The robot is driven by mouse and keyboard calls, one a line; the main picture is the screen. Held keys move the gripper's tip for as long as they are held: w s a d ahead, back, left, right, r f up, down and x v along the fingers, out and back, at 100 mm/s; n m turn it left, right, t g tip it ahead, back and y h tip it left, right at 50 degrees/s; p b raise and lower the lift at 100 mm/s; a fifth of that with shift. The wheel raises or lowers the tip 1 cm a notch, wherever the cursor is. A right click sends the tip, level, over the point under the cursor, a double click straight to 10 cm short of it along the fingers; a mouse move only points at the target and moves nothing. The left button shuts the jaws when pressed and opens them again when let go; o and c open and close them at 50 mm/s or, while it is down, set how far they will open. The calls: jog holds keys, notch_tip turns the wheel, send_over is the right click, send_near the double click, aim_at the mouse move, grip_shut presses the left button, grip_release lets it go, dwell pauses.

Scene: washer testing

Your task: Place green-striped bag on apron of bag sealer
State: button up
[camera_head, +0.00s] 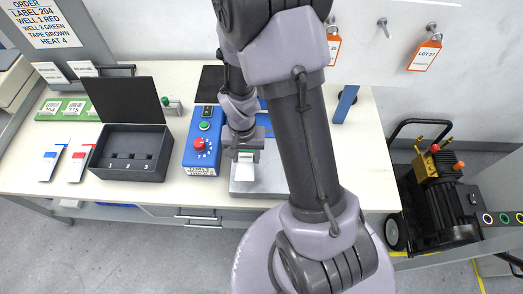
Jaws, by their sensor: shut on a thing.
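The green-striped bag (246,170) is a small white packet with a green band near its top. My gripper (243,154) is shut on its top end and points down over the grey metal apron (243,188) of the bag sealer. I cannot tell whether the bag touches the apron. The blue bag sealer (202,148) has a red button and a green button and stands just left of the apron. My arm hides the right part of the apron.
A black open-lidded box (130,150) with numbered wells stands left of the sealer. A blue-striped bag (52,158) and a red-striped bag (80,160) lie at the left. A green card strip (75,108) is behind them. A compressor (445,195) stands off the table at right.

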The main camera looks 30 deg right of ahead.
send_over(262, 158)
jog(key=shift+a+f, duration=0.1)
jog(key=shift+f, duration=0.3)
notch_tip(262, 158, down, 4)
jog(key=shift+r+b, duration=0.2)
jog(key=shift+b, duration=0.7)
jog(key=shift+r, duration=0.15)
jog(key=shift+s, duration=0.1)
jog(key=o, duration=1.5)
